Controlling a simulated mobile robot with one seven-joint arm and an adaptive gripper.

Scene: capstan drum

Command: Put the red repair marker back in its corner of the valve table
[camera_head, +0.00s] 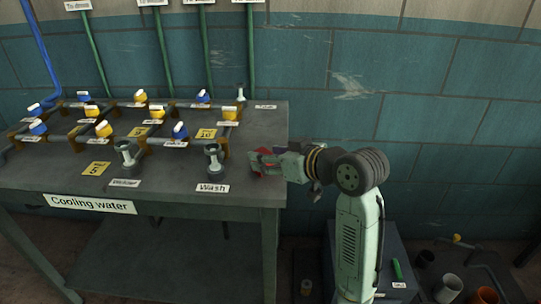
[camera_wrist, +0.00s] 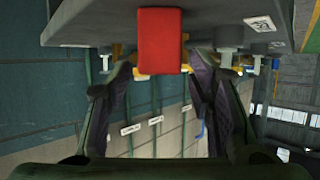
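The red repair marker is a plain red block (camera_wrist: 160,42). In the wrist view it is upright in the picture, in the middle, just beyond my fingertips. My gripper (camera_wrist: 160,75) has its two dark fingers spread, with a visible gap on each side of the marker. In the head view my gripper (camera_head: 255,160) is at the right edge of the valve table (camera_head: 245,189), and a bit of red (camera_head: 266,168) shows among its fingers. The fingers partly hide the marker there. I cannot tell whether the marker rests on the table.
Two grey valves, one at the Wash label (camera_head: 212,188) and one further left (camera_head: 128,157), stand along the table's front. Pipes with blue and yellow valves (camera_head: 103,129) fill its back. Pots (camera_head: 447,287) stand on the floor at lower right.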

